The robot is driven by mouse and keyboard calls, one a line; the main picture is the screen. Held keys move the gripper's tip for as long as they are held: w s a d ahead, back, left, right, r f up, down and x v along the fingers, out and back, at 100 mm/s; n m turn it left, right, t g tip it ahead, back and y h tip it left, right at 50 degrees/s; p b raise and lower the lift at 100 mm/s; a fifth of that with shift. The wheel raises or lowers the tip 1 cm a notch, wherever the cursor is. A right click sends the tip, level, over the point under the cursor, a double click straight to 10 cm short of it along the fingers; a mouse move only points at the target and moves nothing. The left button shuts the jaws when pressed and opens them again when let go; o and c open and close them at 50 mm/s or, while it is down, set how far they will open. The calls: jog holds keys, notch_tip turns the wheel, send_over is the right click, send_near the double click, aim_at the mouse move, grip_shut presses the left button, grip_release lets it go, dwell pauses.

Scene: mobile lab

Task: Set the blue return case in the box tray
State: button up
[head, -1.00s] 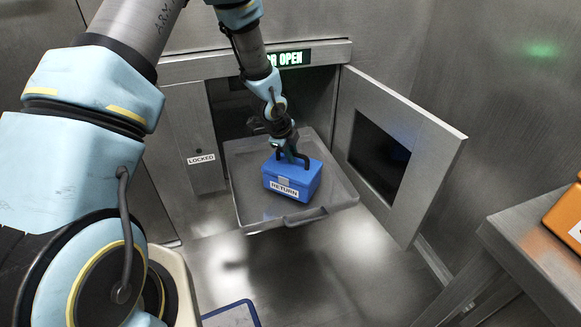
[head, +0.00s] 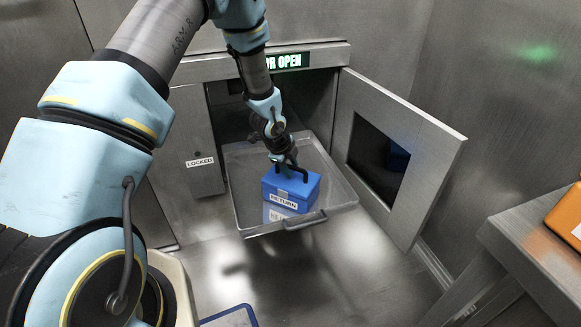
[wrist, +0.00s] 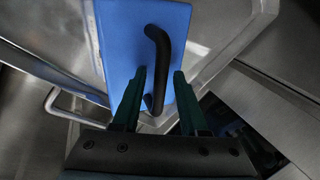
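The blue return case (head: 291,188) has a dark handle and a white RETURN label on its front. The underside of the case is hidden.
The tray projects from a wall hatch under a lit sign (head: 288,60). A hatch door (head: 420,135) stands open at right, and a LOCKED panel (head: 200,140) is at left. A metal bench (head: 530,240) holds an orange case (head: 567,215). A blue-edged item (head: 230,317) lies low at front.

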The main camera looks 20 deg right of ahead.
jog(key=p+v, duration=0.2)
jog(key=v, duration=1)
jog(key=shift+r, duration=0.15)
jog(key=w+a+r+n+y, duration=0.15)
jog(key=a+r+n, duration=0.25)
jog(key=a+n, duration=0.45)
jog(key=a+r+n+y, duration=0.2)
jog(key=a+r+n, duration=0.3)
jog(key=a, duration=0.6)
jog(key=s+a+r+n, duration=0.1)
jog(key=s+a+n, duration=0.2)
jog(key=a+n, duration=0.1)
jog(key=s+a+r+n, duration=0.2)
jog(key=s+a+n, duration=0.1)
jog(key=a+n, duration=0.1)
jog(key=s+a+r+n, duration=0.2)
jog(key=s+a+n, duration=0.2)
jog(key=n, duration=0.2)
jog(key=shift+a+g+y, duration=0.25)
jog(key=shift+a+g, duration=0.15)
jog(key=shift+r, duration=0.1)
